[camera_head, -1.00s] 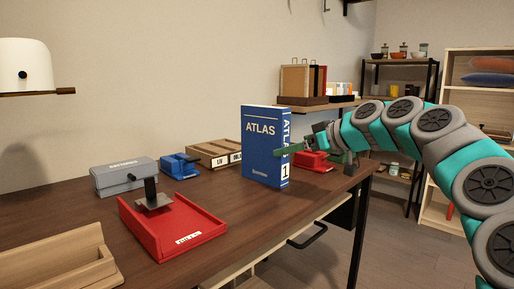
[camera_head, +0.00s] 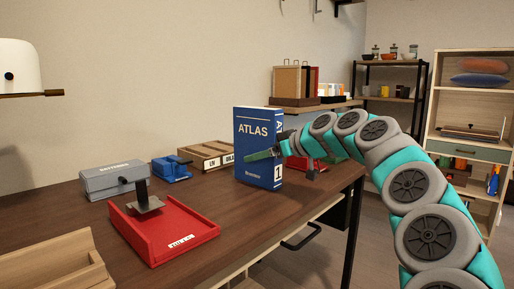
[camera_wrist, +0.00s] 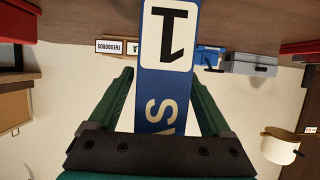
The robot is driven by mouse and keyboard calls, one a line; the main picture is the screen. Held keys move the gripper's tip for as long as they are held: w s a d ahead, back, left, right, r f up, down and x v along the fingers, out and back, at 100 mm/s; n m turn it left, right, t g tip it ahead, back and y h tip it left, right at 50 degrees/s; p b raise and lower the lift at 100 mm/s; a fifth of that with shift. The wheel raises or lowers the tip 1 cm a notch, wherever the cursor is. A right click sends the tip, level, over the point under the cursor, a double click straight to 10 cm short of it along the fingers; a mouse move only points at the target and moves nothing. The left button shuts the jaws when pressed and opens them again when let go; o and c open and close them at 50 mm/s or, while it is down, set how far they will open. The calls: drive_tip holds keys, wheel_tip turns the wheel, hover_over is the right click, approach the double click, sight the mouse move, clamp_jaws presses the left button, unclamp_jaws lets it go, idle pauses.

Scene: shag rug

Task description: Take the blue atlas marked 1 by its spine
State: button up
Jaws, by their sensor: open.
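The blue atlas (camera_head: 256,165) stands upright on the desk, its cover reading ATLAS and its spine marked 1. In the wrist view the spine (camera_wrist: 160,102) fills the middle, upside down, with the white label 1 (camera_wrist: 168,35). My gripper (camera_wrist: 164,82) is open, one green finger on each side of the spine, with gaps that look small. In the head view my gripper (camera_head: 270,154) is at the spine, a green finger lying across the front cover. The far finger is hidden behind the book there. I cannot tell whether either finger touches it.
On the desk (camera_head: 232,212) are a red tray (camera_head: 160,238) with a stamp-like tool, a grey box (camera_head: 113,180), a blue hole punch-like item (camera_head: 171,170) and wooden drawers (camera_head: 206,156). A red object shows partly behind my arm. Shelves (camera_head: 470,130) stand at right.

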clamp_jaws()
idle(0.5)
idle(0.8)
